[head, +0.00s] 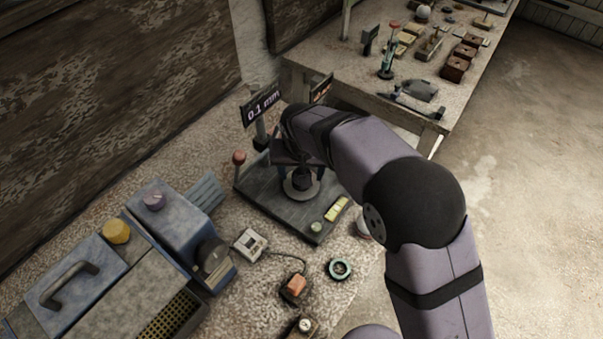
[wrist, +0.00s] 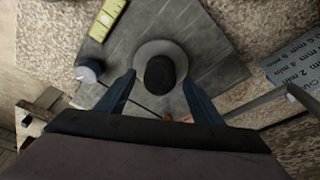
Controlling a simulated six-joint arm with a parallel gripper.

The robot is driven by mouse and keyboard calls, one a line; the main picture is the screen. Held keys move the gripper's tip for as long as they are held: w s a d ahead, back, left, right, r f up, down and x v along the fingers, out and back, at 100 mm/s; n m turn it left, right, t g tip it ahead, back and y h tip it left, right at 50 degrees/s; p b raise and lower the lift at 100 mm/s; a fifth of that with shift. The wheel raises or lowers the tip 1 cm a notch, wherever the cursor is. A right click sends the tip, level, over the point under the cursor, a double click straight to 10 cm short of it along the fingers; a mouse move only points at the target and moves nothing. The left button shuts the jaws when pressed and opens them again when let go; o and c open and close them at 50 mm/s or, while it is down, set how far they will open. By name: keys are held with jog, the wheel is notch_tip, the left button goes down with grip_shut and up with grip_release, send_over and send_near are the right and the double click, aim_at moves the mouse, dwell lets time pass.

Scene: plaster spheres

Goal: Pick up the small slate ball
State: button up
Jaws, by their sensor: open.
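A small dark rounded thing (wrist: 160,72), apparently the slate ball, sits on a pale round disc (wrist: 147,48) on a dark grey base plate (wrist: 200,35) in the wrist view. It looks slightly elongated, so I cannot be sure of its full shape. My gripper (wrist: 160,79) is open, with one blue-grey finger on each side of the dark thing and a visible gap to both. In the head view my arm reaches over the base plate (head: 268,200), and my gripper (head: 300,160) is above the disc (head: 301,190), partly hiding the dark thing.
A blue machine (head: 165,230) stands at left.

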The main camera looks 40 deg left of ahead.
jog(key=c, duration=1.4)
jog(key=shift+o, duration=0.2)
jog(key=shift+r, duration=0.15)
